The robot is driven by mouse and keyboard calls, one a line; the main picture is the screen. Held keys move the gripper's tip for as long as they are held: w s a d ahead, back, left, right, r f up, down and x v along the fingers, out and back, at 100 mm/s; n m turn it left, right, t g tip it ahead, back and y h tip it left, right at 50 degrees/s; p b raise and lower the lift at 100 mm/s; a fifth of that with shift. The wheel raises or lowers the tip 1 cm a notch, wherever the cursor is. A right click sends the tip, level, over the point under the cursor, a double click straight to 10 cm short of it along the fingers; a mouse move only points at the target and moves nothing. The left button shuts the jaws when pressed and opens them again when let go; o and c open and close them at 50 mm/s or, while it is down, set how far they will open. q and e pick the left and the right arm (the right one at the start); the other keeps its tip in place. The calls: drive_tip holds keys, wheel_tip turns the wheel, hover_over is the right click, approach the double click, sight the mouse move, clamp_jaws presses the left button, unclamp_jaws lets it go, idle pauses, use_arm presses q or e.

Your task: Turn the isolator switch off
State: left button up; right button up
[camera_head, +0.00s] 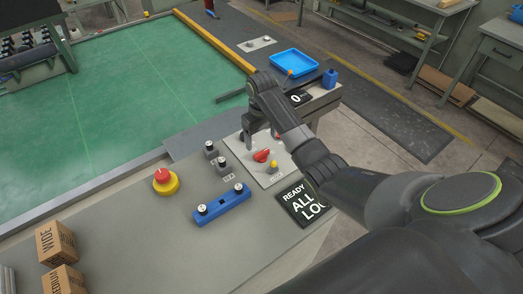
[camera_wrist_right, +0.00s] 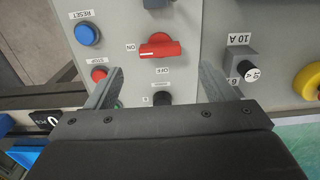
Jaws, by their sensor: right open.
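The isolator switch is a red rotary handle (camera_head: 261,156) on a light grey panel plate (camera_head: 270,177). In the right wrist view the red handle (camera_wrist_right: 158,47) lies across the picture, in line with the ON label (camera_wrist_right: 131,47) at its left; the OFF label (camera_wrist_right: 162,71) is below it. My right gripper (camera_head: 262,135) is open and empty, just beyond the handle in the head view. In the right wrist view its two fingers (camera_wrist_right: 160,75) stand apart on either side below the handle, with no visible contact. My left gripper is not in view.
Close by are a blue RESET button (camera_wrist_right: 87,35), a red STOP button (camera_wrist_right: 99,75) and a black selector (camera_wrist_right: 246,70). A red-and-yellow emergency stop (camera_head: 165,180), a blue bar (camera_head: 222,204) and cardboard boxes (camera_head: 56,243) sit on the console. A blue tray (camera_head: 293,63) is farther back.

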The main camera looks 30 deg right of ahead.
sight(262, 152)
wheel_tip(262, 152, down, 6)
drive_tip(key=shift+f, duration=0.25)
drive_tip(key=c, duration=1)
